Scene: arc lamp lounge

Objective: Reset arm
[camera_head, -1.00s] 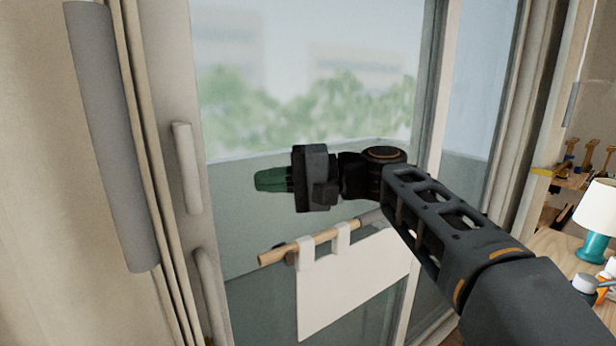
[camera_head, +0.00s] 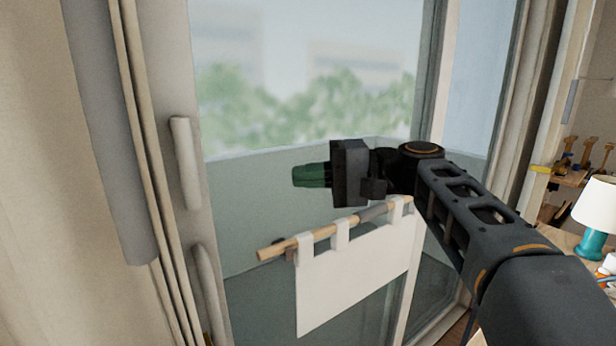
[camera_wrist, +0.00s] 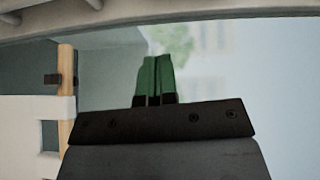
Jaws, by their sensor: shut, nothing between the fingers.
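My gripper (camera_head: 310,175) is in front of the glass door, with its green fingers pointing left in the head view. In the wrist view the two green fingers (camera_wrist: 154,80) lie together with nothing between them. My arm reaches in from the lower right. The gripper is above a wooden rod with a white cloth and is apart from the door handle on the left.
The glass door has a pale upper handle (camera_head: 185,162) and a lower handle (camera_head: 208,290). A wooden rod (camera_head: 277,251) carries a white cloth (camera_head: 350,280). A white-shaded lamp (camera_head: 598,205) stands on a table at right. A beige curtain (camera_head: 40,200) hangs at left.

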